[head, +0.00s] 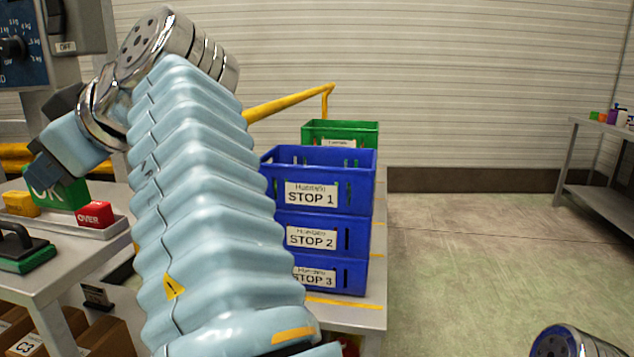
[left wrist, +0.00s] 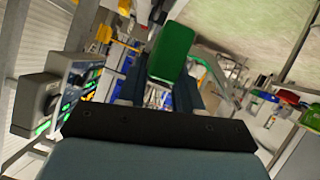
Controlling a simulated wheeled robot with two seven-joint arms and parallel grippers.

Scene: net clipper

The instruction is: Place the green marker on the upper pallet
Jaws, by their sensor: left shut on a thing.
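The green marker (head: 68,197), a block with white "OK" lettering, is partly covered by my left gripper (head: 45,172). My left gripper is shut on it, at the left of the head view above the grey tray. In the left wrist view the green marker (left wrist: 173,50) sits between the two dark fingers (left wrist: 160,90). Whether the marker touches the tray is hidden. No thing in view is clearly the upper pallet. My right gripper is not in view.
A red "OVER" block (head: 95,214) and a yellow block (head: 21,203) sit on the grey tray (head: 108,231). Blue crates (head: 268,184) labelled STOP are stacked at the middle, with a green crate (head: 366,132) behind. A shelf (head: 600,188) stands far right; the floor before it is clear.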

